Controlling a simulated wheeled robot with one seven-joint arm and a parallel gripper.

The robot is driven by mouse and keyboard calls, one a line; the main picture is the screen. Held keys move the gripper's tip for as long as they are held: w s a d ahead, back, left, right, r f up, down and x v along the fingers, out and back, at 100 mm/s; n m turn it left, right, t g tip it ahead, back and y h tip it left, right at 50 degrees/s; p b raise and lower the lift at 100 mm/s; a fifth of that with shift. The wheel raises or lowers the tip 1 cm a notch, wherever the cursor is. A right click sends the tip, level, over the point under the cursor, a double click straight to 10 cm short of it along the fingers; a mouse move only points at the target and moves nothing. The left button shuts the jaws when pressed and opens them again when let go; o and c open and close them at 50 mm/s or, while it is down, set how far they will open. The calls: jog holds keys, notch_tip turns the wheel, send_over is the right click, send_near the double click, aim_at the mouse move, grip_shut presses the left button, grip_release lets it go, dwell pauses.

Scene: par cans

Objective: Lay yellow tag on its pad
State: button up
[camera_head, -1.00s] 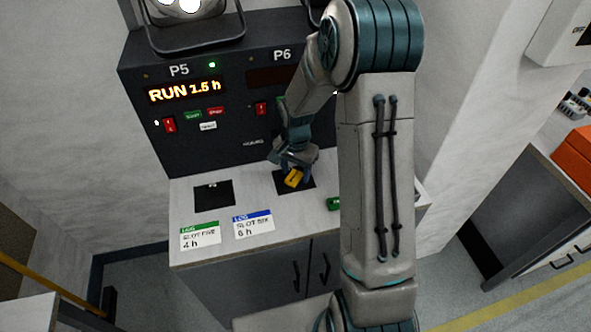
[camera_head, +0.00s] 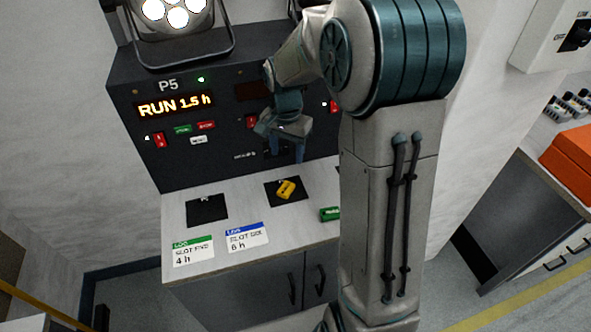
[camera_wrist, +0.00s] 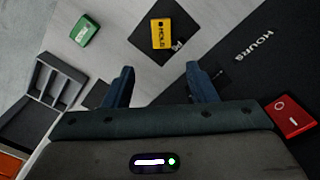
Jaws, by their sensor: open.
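The yellow tag (camera_head: 286,189) lies on a black square pad (camera_head: 271,200) on the light bench top, turned at an angle to the pad's edges. In the wrist view the yellow tag (camera_wrist: 170,36) rests on the black pad (camera_wrist: 152,24), with dark lettering that looks like "HOLD". My gripper (camera_head: 287,158) is above and behind the tag, near the panel face, apart from it. In the wrist view its two fingers (camera_wrist: 160,85) are spread with nothing between them.
A green tag (camera_head: 330,214) lies right of the pad, also in the wrist view (camera_wrist: 85,30). An empty black pad (camera_head: 207,210) is on the left. Two log cards, green-topped (camera_head: 193,250) and blue-topped (camera_head: 247,237), lie in front. The P5 panel (camera_head: 180,130) stands behind.

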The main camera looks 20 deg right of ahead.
jog(key=s+r+n+t, duration=0.1)
jog(key=s+r+n, duration=0.2)
jog(key=s, duration=0.7)
jog(key=s+r+n+t, duration=0.1)
jog(key=s+r+n, duration=0.3)
jog(key=s, duration=0.6)
jog(key=shift+s+a+n+t, duration=0.4)
jog(key=shift+a+n, duration=0.05)
jog(key=shift+n, duration=0.35)
